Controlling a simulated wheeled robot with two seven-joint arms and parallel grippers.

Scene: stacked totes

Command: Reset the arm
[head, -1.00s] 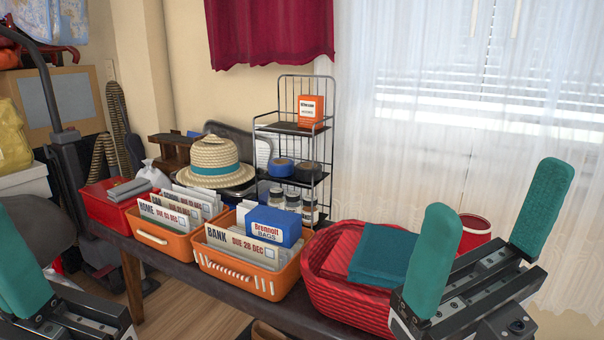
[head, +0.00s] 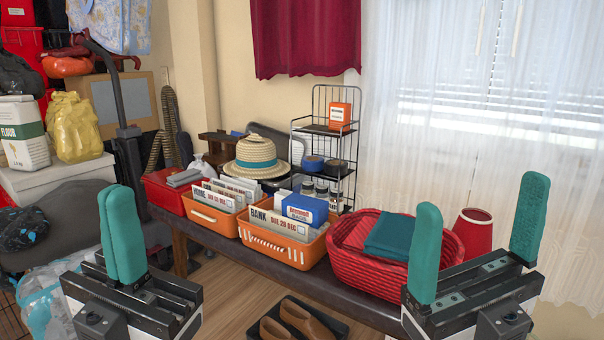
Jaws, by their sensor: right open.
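My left gripper (head: 124,192) stands in the lower left of the head view, in front of the bench. Its two teal fingers point up and lie together, with nothing seen between them. My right gripper (head: 483,190) is at the lower right, in front of the red basket's right end. Its teal fingers stand wide apart and upright, with nothing between them. Both grippers are apart from the goods on the bench.
The dark bench (head: 272,262) carries orange totes (head: 288,251) with envelopes, a red basket (head: 375,284) with folded cloths, a straw hat (head: 256,152) and a wire rack (head: 352,110). Brown shoes (head: 300,316) lie below. Bags and a vacuum cleaner crowd the left.

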